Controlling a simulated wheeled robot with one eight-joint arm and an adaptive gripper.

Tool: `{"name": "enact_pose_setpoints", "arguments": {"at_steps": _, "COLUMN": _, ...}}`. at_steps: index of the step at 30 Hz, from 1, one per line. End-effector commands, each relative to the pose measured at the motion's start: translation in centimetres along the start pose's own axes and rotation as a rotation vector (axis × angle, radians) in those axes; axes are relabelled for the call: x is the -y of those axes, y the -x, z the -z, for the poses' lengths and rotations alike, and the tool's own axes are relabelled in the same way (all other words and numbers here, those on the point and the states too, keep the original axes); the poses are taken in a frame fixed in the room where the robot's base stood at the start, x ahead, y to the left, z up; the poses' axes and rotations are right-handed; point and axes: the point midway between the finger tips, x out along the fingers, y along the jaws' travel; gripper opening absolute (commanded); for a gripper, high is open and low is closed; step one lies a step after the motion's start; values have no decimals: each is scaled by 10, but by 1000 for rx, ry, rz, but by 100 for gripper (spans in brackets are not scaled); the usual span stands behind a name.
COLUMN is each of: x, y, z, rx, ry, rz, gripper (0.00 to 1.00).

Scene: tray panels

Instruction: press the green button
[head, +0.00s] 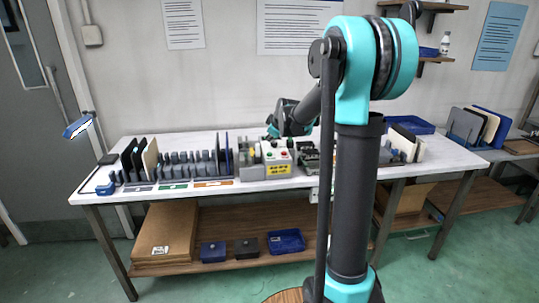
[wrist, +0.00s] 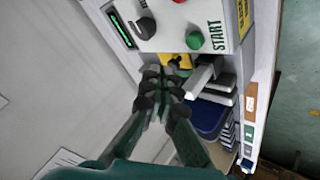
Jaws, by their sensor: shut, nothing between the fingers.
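The green button (wrist: 194,40) is a round cap on the light face of a control box (wrist: 240,12), beside the printed word START. In the head view the same control box (head: 279,171) stands on the white table with a yellow label on its front, and the green button is small there. My gripper (wrist: 161,80) is shut and empty. Its fingertips appear close to the box, below and left of the green button in the wrist view; I cannot tell the gap in depth. In the head view my gripper (head: 272,133) is small, above and behind the box.
On the table (head: 105,188), racks with upright panels (head: 150,157) stand left of the box. A blue tray (head: 411,125) lies at the back right.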

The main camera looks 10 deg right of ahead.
Motion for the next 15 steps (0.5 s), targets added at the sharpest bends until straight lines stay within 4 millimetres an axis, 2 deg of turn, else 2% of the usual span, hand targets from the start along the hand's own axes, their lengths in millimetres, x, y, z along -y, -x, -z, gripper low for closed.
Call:
{"name": "enact_pose_setpoints", "arguments": {"at_steps": 6, "x": 13, "y": -18, "z": -13, "rx": 0, "ry": 0, "rz": 0, "gripper": 0}}
{"name": "enact_pose_setpoints", "arguments": {"at_steps": 15, "x": 21, "y": -28, "z": -20, "rx": 0, "ry": 0, "rz": 0, "gripper": 0}}
